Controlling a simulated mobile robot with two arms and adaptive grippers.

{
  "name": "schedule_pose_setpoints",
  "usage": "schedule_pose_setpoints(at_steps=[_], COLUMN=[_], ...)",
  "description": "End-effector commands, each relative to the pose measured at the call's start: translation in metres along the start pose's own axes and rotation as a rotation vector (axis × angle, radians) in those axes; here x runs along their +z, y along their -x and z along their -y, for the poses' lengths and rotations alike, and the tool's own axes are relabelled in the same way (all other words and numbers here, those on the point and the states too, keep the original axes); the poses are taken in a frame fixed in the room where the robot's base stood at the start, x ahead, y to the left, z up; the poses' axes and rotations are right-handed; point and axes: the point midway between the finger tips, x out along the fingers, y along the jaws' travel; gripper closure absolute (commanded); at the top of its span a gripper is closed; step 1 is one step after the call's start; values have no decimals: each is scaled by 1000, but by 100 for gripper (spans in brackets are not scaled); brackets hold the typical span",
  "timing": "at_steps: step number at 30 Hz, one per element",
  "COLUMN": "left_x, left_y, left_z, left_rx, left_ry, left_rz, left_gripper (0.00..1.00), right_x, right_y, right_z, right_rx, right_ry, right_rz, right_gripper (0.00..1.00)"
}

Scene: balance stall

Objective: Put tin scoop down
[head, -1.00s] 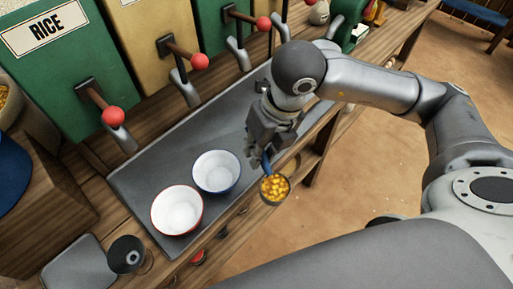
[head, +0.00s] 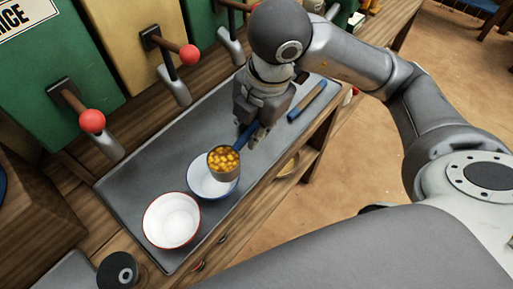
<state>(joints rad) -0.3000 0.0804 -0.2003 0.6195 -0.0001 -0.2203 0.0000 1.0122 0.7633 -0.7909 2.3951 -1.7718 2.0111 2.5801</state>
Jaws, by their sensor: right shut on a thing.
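The tin scoop (head: 224,174) is a round metal cup with a blue handle (head: 246,136), filled with yellow-orange pieces. My right gripper (head: 258,132) is shut on its handle and holds the scoop, cup toward the lower left. In the picture the cup overlaps the blue-rimmed white bowl (head: 204,190) and hides part of it; how high it is above the bowl I cannot tell. The visible part of that bowl looks empty. My left gripper is not in view.
A red-rimmed white bowl (head: 172,220) stands empty on the grey tray (head: 150,170). A blue-handled object (head: 307,100) lies at the tray's right end. Dispensers with red-knobbed levers (head: 92,121) line the back. A dark round object (head: 118,271) stands at the lower left.

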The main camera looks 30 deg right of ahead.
Motion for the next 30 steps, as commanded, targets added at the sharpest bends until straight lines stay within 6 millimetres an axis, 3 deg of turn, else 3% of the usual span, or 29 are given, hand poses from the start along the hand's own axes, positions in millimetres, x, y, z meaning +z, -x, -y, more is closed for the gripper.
schedule_pose_setpoints(at_steps=[8,11,21,25,30], left_x=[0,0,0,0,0], left_y=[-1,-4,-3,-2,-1], left_z=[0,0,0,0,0], left_rx=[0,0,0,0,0], left_ry=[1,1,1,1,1], left_rz=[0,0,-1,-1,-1], left_gripper=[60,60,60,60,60], right_x=[4,18,96,113,125], right_y=[-3,-12,-54,-77,-93], right_z=[-1,-2,-16,-17,-19], right_rx=[-1,-4,-8,-5,0], right_ry=[0,-4,-4,-1,3], right_rz=[-1,-1,1,0,-1], right_gripper=[100,100,100,100,100])
